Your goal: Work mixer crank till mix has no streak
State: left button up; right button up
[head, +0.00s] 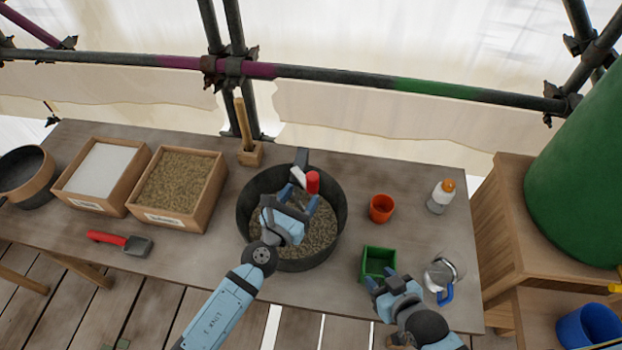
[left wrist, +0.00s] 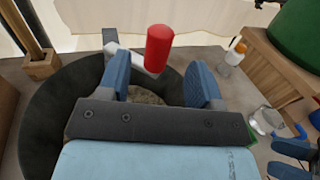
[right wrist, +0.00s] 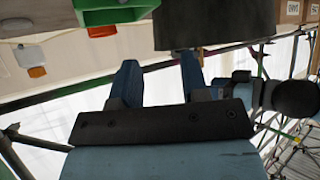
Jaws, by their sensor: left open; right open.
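The mixer is a round dark tub (head: 244,212) on the table with a grainy grey-brown mix (head: 322,232) inside. I cannot tell whether the mix holds streaks. Its crank has a pale arm (head: 298,176) and an upright red handle (head: 313,182) near the far side of the tub. My left gripper (head: 303,200) is open above the tub, close to the red handle. In the left wrist view the red handle (left wrist: 158,48) stands beyond and between the open fingers (left wrist: 160,85), not gripped. My right gripper (head: 385,283) is open and empty by the green box; its fingers show in the right wrist view (right wrist: 160,80).
An orange cup (head: 381,208), bottle (head: 441,196), green box (head: 379,262) and clear jug (head: 441,272) stand right. A wooden-handled tool (head: 245,135) stands behind.

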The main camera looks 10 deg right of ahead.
pick_arm(q)
jog(key=v, duration=0.5)
jog(key=shift+s+a, duration=0.25)
jog(key=shift+s, duration=0.05)
